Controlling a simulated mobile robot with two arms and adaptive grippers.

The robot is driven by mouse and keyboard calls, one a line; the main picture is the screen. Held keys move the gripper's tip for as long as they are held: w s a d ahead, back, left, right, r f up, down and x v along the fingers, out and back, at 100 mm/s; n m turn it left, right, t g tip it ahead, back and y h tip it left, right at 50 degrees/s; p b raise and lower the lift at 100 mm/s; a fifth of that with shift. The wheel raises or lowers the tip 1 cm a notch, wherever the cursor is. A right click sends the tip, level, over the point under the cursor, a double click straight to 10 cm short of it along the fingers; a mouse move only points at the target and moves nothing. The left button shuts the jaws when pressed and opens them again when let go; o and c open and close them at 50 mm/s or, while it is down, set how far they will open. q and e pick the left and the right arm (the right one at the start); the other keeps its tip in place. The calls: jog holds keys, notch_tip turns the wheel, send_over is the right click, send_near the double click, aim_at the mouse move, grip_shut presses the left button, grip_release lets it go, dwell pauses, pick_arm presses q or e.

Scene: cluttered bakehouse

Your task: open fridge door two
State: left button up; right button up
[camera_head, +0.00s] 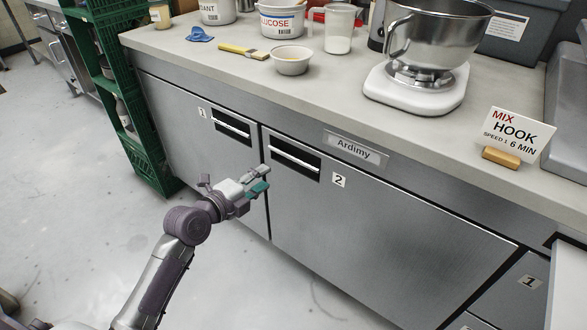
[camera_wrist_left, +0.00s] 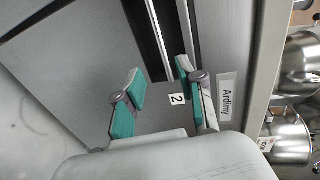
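Fridge door two (camera_head: 375,225) is a grey steel door marked "2" under the counter, and it is shut. Its handle (camera_head: 296,156) is a pale bar across a black recess near the door's top left corner. My left gripper (camera_head: 262,179) is in front of the door, below and left of the handle. In the left wrist view, its two teal-padded fingers (camera_wrist_left: 160,78) are apart with nothing between them, close to the recess and the "2" label (camera_wrist_left: 177,99). I cannot tell whether a finger touches the door. My right gripper is not in view.
Fridge door one (camera_head: 190,130) is shut at the left. A green crate stack (camera_head: 115,100) stands left. The floor (camera_head: 80,200) in front is clear.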

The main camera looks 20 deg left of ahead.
aim_at(293, 159)
pick_arm(q)
jog(key=b+x, duration=0.1)
jog(key=x, duration=1.2)
jog(key=shift+w, duration=0.35)
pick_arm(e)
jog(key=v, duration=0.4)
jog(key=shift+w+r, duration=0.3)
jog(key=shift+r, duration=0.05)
pick_arm(q)
grip_shut()
